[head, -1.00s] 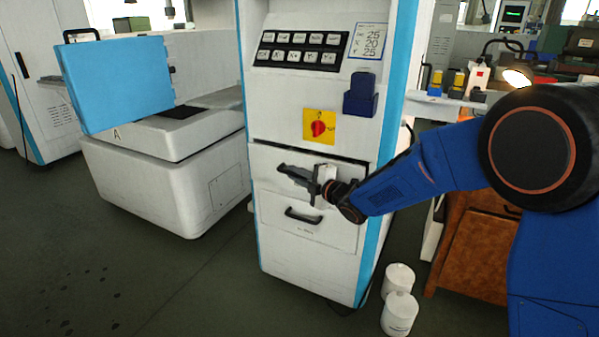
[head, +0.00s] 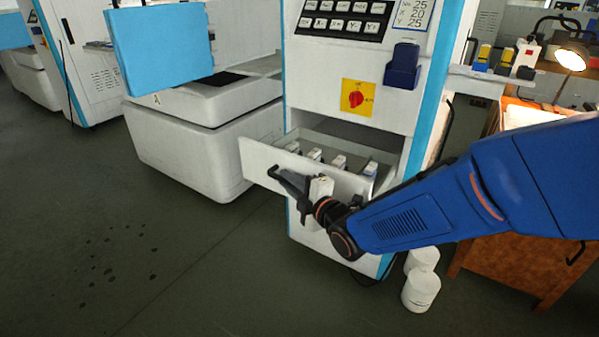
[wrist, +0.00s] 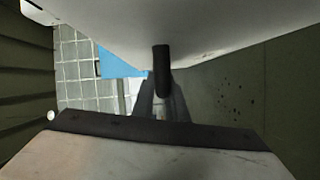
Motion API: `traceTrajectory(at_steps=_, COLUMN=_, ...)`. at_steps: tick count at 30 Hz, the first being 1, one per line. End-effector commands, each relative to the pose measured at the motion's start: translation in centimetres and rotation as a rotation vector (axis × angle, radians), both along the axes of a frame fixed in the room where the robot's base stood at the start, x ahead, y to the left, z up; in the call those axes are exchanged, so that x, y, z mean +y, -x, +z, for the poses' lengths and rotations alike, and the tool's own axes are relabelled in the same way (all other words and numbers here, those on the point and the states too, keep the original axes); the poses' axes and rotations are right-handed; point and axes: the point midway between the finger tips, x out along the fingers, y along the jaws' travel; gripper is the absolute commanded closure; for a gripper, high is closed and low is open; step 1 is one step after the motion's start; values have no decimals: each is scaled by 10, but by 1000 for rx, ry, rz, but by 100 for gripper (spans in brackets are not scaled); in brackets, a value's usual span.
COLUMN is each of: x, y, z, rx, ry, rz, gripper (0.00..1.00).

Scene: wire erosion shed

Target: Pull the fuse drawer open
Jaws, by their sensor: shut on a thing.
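The fuse drawer (head: 258,164) is pulled well out of the white machine cabinet (head: 330,72). Several fuses (head: 338,163) stand in a row inside it. My gripper (head: 288,184) is at the drawer's front and is shut on its dark handle (head: 280,177). In the wrist view the handle (wrist: 161,70) runs between my gripper's fingers (wrist: 162,102), close to the pale drawer front (wrist: 190,28). My gripper hides part of the drawer front and the lower drawer.
A red rotary switch (head: 356,98) on a yellow plate sits above the drawer. Two white tubs (head: 421,290) stand on the floor at the cabinet's right. A brown wooden cabinet (head: 520,262) is further right. The floor in front and left is clear.

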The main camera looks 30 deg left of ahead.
Motion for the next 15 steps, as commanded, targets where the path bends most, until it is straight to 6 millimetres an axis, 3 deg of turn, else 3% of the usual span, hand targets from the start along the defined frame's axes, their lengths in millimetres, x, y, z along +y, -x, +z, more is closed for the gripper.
traceTrajectory(at_steps=6, x=1, y=20, z=-1, rx=1, ry=2, rz=2, gripper=100)
traceTrajectory(at_steps=15, x=1, y=24, z=-1, rx=2, ry=2, rz=-1, gripper=100)
